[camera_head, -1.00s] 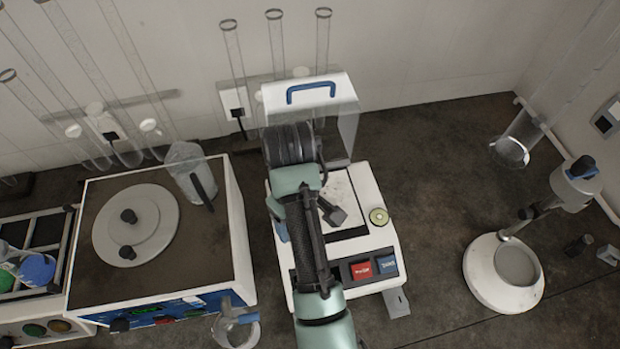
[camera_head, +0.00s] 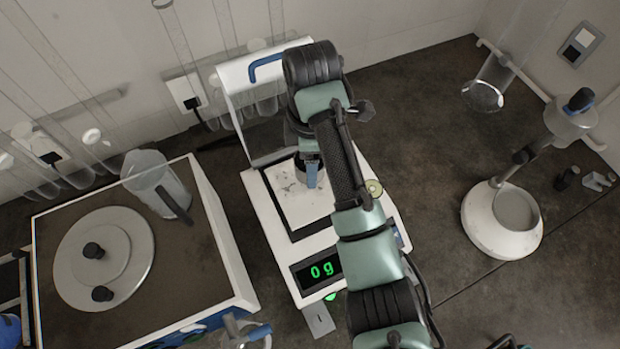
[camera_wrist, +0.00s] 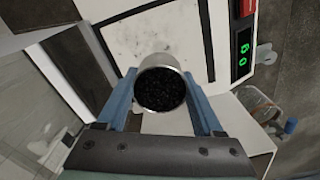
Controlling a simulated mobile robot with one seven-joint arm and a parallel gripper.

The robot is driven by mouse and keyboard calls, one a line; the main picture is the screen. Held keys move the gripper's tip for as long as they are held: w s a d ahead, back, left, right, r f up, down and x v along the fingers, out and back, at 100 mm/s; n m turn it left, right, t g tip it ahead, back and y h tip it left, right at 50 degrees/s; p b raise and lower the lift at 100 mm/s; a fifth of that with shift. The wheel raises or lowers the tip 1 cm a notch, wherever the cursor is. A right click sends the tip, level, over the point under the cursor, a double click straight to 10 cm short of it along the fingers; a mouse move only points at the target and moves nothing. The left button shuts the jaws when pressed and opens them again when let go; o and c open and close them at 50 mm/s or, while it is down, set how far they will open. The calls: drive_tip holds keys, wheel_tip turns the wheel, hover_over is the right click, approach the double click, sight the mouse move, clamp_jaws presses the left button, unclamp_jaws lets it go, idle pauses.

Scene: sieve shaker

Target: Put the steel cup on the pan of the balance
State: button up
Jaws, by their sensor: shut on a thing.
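The steel cup (camera_wrist: 160,60), filled with dark granules, sits between the two blue fingers of my gripper (camera_wrist: 161,82) in the wrist view. The gripper is shut on it. In the head view, my gripper (camera_head: 312,174) points down over the white pan (camera_head: 297,205) of the balance (camera_head: 271,236), and my arm hides most of the cup. I cannot tell whether the cup touches the pan. The green display (camera_head: 321,270) reads 0 g.
A balance hood with a blue handle (camera_head: 268,67) stands raised behind the pan. A white round-based stand (camera_head: 478,222) is on the right. Dark bench is clear between balance and stand.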

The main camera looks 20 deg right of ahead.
drive_tip(key=shift+f, duration=2.45)
drive_tip(key=shift+f, duration=0.2)
drive_tip(key=o, duration=1.5)
wheel_tip(320, 180, up, 12)
drive_tip(key=p, duration=0.6)
drive_tip(key=shift+r+p, duration=0.25)
drive_tip(key=shift+p, duration=0.05)
